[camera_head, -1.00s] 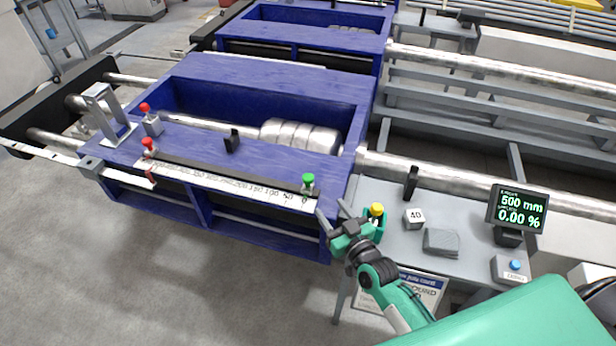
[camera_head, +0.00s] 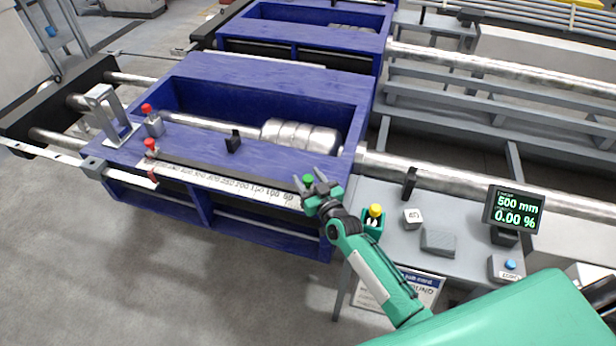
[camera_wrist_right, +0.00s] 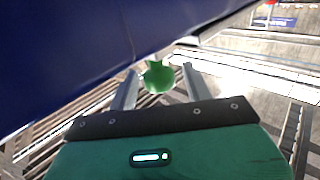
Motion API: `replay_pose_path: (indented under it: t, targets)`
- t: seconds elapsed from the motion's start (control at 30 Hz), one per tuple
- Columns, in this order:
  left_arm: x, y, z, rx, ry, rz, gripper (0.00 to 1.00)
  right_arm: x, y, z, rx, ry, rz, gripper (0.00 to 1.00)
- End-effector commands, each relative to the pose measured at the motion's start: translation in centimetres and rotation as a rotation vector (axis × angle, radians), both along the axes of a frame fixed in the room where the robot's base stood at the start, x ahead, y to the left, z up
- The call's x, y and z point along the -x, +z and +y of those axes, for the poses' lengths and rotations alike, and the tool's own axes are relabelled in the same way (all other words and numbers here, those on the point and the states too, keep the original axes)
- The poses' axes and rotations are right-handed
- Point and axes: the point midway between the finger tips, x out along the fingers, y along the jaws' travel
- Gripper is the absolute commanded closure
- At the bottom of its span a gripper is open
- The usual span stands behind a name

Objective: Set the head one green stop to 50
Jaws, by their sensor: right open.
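The green stop (camera_head: 308,179) sits at the right end of the white scale (camera_head: 230,187) along the front of the near blue head. Its green knob (camera_wrist_right: 157,76) shows in the wrist view between the fingers. My right gripper (camera_head: 312,180) is open with a finger on either side of the knob, seemingly not gripping it. In the head view the gripper hides the stop's lower part and the scale's right end. My left gripper is not in view.
A grey side table holds a green holder with a yellow knob (camera_head: 375,212), a small white block (camera_head: 412,217), a grey block (camera_head: 438,241), a blue button box (camera_head: 509,268) and a display (camera_head: 514,209) reading 500 mm and 0.00 %. A black upright (camera_head: 409,183) stands behind them.

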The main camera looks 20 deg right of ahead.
Motion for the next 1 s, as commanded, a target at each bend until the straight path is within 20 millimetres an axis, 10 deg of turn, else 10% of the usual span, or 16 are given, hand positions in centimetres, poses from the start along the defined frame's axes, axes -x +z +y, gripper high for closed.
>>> replay_pose_path:
  t: [0.33,0.6,1.0]
  targets:
    - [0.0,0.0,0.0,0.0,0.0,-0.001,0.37,-0.3,0.0,0.1,-0.001,0.0,-0.001,0.5]
    - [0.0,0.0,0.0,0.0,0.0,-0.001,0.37,-0.3,0.0,0.1,-0.001,0.0,-0.001,1.0]
    - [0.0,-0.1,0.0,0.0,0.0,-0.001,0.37,-2.6,0.0,3.4,-0.004,-0.001,-0.001,1.0]
